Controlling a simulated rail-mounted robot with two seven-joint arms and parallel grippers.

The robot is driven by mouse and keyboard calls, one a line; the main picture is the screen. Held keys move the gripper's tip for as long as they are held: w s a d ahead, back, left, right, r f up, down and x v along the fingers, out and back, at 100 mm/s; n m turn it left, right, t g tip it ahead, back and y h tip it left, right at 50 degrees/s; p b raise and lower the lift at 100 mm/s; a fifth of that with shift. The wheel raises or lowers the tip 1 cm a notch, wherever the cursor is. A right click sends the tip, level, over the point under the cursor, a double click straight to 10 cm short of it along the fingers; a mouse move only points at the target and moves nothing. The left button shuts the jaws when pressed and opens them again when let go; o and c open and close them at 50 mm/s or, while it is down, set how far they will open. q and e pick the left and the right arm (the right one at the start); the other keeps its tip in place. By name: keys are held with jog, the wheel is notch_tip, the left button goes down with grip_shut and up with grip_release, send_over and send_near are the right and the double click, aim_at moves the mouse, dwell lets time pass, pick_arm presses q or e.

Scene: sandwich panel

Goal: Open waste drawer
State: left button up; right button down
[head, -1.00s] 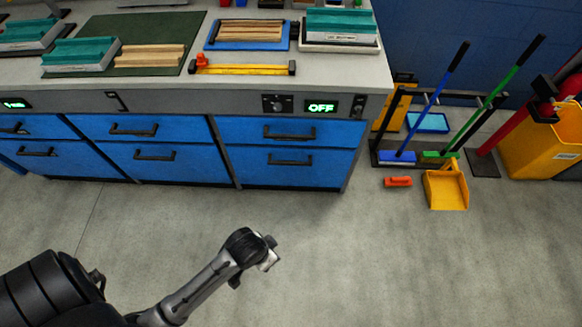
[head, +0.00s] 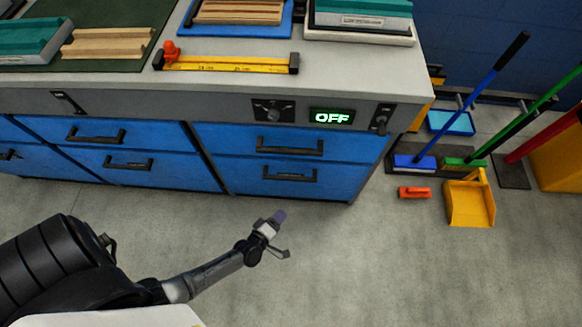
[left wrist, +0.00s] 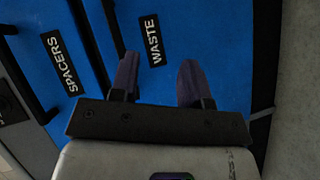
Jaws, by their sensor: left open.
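The waste drawer is the lower blue drawer (head: 240,180) of the right-hand column in the head view, closed, with a black bar handle (head: 290,175). In the left wrist view its face carries a black WASTE label (left wrist: 155,42), beside the SPACERS label (left wrist: 59,62) of the drawer above. My left gripper (head: 281,236) is open and empty, in front of and below the drawers in the head view. Its two purple fingers (left wrist: 158,80) point toward the waste drawer face, apart from the handle. My right gripper is not in view.
The grey worktop (head: 225,77) above holds a yellow ruler bar (head: 225,62) and trays. An OFF display (head: 332,117) sits above the drawers. A yellow dustpan (head: 470,203), orange brush (head: 415,193) and brooms stand to the right. The floor before the drawers is clear.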

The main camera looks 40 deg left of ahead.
aim_at(290, 178)
pick_arm(q)
notch_tip(290, 178, up, 4)
jog(key=a+n+t+y, duration=0.2)
jog(key=n+y, duration=0.1)
jog(key=n, duration=0.1)
jog(key=shift+n, duration=0.7)
jog(key=shift+a+r+b+x, duration=0.15)
jog(key=shift+b+x, duration=0.9)
jog(key=shift+x, duration=2.25)
jog(key=shift+a+r+b+x, duration=0.1)
jog(key=shift+b+x, duration=0.95)
jog(key=shift+x, duration=2.3)
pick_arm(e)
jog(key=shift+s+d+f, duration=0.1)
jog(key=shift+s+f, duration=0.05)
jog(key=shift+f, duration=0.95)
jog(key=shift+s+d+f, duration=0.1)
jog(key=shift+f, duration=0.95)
pick_arm(q)
jog(key=shift+r, duration=0.1)
grip_shut()
